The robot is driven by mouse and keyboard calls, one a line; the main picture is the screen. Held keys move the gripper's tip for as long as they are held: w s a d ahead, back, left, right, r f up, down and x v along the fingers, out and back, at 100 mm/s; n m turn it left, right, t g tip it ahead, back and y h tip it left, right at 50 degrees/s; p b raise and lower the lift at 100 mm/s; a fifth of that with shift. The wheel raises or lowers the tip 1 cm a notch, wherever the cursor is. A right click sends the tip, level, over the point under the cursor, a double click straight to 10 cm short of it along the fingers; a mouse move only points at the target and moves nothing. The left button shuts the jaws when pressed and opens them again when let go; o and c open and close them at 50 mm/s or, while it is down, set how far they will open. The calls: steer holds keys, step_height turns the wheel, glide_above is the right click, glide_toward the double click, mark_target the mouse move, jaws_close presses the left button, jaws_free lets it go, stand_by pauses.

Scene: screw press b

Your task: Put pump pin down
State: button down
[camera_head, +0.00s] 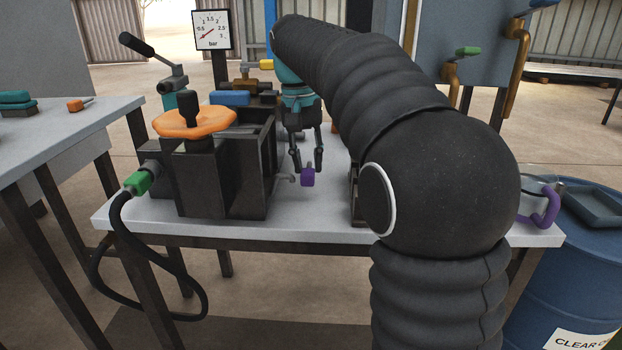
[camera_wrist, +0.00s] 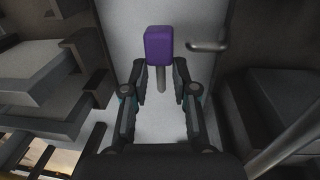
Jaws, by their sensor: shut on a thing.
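The pump pin has a purple block head (camera_head: 308,176), and the head with a grey shaft shows in the wrist view (camera_wrist: 159,52). My gripper (camera_head: 306,168) points down over the white table (camera_head: 330,185), between the dark press housing and my arm. In the wrist view my gripper (camera_wrist: 162,82) has its two fingers either side of the pin's shaft, shut on the pin. The purple head sticks out beyond the fingertips. I cannot tell whether the pin touches the table. My arm hides part of the table to the right.
The dark press with an orange handwheel (camera_head: 195,122) stands just left of my gripper. A grey bent rod (camera_wrist: 207,46) lies close to the pin. A pressure gauge (camera_head: 212,30) stands behind. A blue barrel (camera_head: 570,270) is at the right.

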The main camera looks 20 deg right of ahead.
steer(key=shift+f+b, duration=0.4)
steer(key=shift+f, duration=1.6)
steer(key=shift+s+f, duration=0.1)
steer(key=shift+f, duration=0.05)
steer(key=c, duration=0.9)
jaws_free()
step_height(320, 180, up, 12)
steer(key=a+p, duration=0.1)
steer(key=p, duration=0.2)
steer(key=shift+w, duration=0.2)
steer(key=s+d+f+n+t, duration=0.1)
steer(key=s+f+t, duration=0.2)
steer(key=s+f, duration=0.6)
steer(key=s+f+n+t+y, duration=0.1)
steer(key=s+f+n+t, duration=0.1)
steer(key=s+f, duration=0.7)
steer(key=s+t, duration=0.1)
steer(key=s, duration=0.7)
steer(key=shift+d+f+n, duration=0.3)
steer(key=shift+d+f, duration=0.05)
steer(key=shift+f, duration=0.05)
